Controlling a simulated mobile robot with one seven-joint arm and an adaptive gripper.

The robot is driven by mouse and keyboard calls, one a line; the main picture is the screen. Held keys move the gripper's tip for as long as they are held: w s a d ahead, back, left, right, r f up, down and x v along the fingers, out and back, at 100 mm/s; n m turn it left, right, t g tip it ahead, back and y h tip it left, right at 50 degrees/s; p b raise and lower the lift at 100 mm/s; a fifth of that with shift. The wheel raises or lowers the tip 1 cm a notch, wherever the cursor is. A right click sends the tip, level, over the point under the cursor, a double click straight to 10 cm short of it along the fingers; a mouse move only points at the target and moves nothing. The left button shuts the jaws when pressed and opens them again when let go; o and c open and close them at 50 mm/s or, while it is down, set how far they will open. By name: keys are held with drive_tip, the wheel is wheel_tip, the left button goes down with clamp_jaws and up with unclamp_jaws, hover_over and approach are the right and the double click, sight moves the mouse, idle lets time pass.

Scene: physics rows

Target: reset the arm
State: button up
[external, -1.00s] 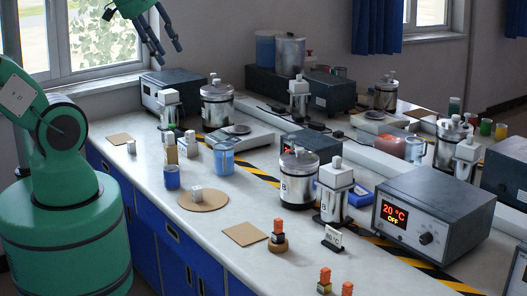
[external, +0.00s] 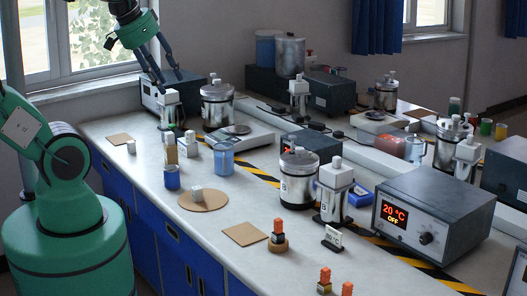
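My gripper (external: 166,84) is at the upper left of the external view, above the far left part of the bench. Its two dark fingers point down and are spread apart, with nothing seen between them. The fingertips overlap the dark box-shaped device (external: 172,90) at the bench's back left in the picture; I cannot tell how far apart they are in depth. My green arm rises from the base at the left, and its upper part leaves the picture at the top.
A blue beaker (external: 223,158), round cork mat (external: 203,199) and a heater reading 20 °C (external: 433,222) stand along the bench. Bare bench shows at front left (external: 150,172).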

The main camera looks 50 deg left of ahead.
drive_tip(key=shift+f+b, duration=1.4)
drive_tip(key=shift+f, duration=0.5)
